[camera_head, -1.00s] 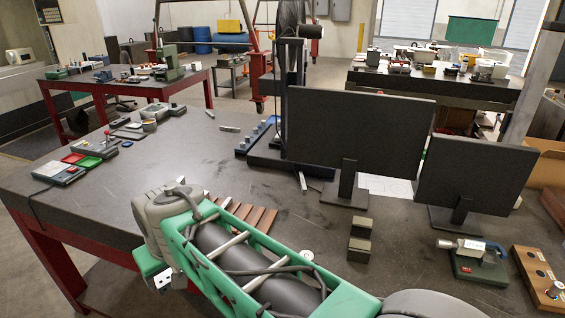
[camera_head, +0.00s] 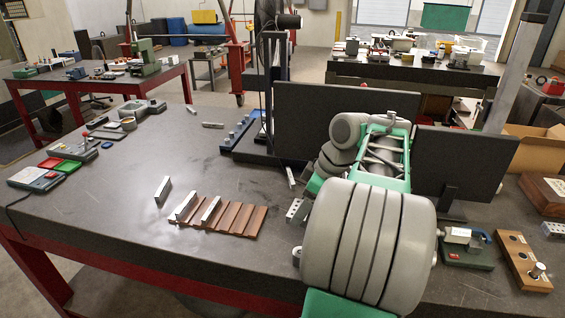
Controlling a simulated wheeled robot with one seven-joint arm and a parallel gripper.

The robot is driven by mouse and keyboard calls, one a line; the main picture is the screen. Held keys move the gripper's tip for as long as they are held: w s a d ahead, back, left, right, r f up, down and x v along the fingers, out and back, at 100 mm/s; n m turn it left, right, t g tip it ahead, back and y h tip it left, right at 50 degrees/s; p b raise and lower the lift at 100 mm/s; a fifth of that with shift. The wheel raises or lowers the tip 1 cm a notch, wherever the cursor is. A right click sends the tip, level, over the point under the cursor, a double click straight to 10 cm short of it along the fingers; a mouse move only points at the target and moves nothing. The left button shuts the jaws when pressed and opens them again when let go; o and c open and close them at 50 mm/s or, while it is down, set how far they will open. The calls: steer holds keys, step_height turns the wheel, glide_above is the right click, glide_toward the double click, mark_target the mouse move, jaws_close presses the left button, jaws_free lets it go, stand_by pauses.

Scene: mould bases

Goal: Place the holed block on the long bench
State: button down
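A light grey holed block (camera_head: 295,210) with dark round holes shows beside the lower end of my green gripper (camera_head: 313,186), over the near bench. My gripper is partly hidden by my own arm, and its fingers are hard to make out. The block keeps the same place against the gripper in both pictures, so it is held. I cannot tell its height above the bench. The near bench (camera_head: 120,205) is long, with a dark worn top and red frame. Another long dark bench (camera_head: 400,76) stands at the back right.
A brown ribbed rack (camera_head: 235,219) with metal bars lies left of the block. Monitors (camera_head: 463,165) stand behind my arm. A blue-based fixture (camera_head: 240,142) is farther back. Red and green trays (camera_head: 66,167) are at left. The bench's front left is clear.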

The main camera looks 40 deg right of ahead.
steer(key=s+d+n, duration=0.2)
steer(key=s+d, duration=0.7)
steer(key=s, duration=0.3)
steer(key=shift+y, duration=0.4)
steer(key=w+f+b, duration=0.1)
steer(key=w+f, duration=0.2)
steer(key=w, duration=0.1)
steer(key=w+f+b, duration=0.1)
steer(key=w+f, duration=0.2)
steer(key=w, duration=0.2)
steer(key=w+a+f+b, duration=0.1)
steer(key=w+f+b, duration=0.1)
steer(key=w+f, duration=0.1)
steer(key=shift+w+a+f, duration=0.1)
steer(key=shift+w+f, duration=0.1)
steer(key=shift+w, duration=0.55)
steer(key=f, duration=0.1)
steer(key=f+b, duration=0.1)
steer(key=shift+w+f+g, duration=0.3)
steer(key=shift+w+f, duration=0.05)
steer(key=shift+f, duration=0.45)
